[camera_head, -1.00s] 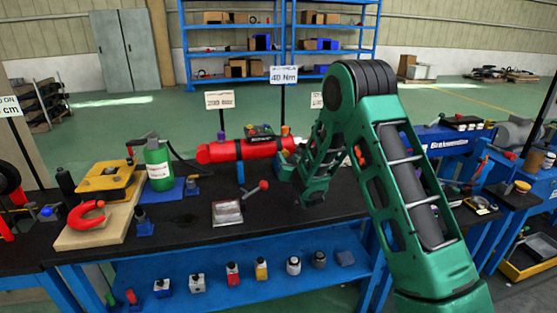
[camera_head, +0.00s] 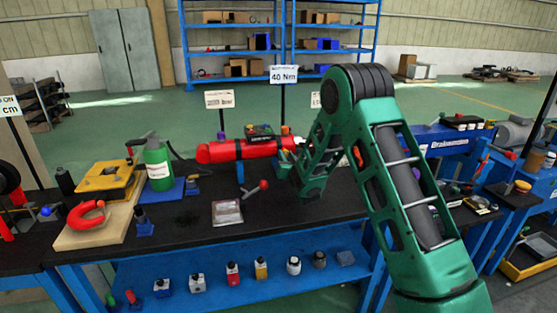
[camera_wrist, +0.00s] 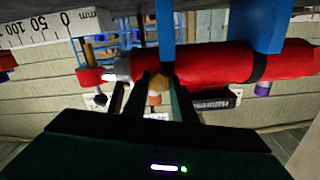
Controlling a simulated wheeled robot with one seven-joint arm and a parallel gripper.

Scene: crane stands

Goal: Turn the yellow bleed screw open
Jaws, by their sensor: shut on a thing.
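A red cylinder (camera_head: 235,151) is held level above the black bench top. It also runs across the right half of the wrist view (camera_wrist: 215,64). The yellow-orange bleed screw (camera_wrist: 159,82) shows in the wrist view between my two dark fingers, near the cylinder's left end there. My gripper (camera_wrist: 158,90) is shut on it. The fingers hide the screw's sides, and its turn angle cannot be read. In the head view my green arm reaches down at the cylinder's right end and hides the gripper and the screw.
A red-knobbed lever (camera_head: 256,190) and a clear packet (camera_head: 227,212) lie in front of the cylinder. A 40 Nm sign (camera_head: 284,75) rises behind.

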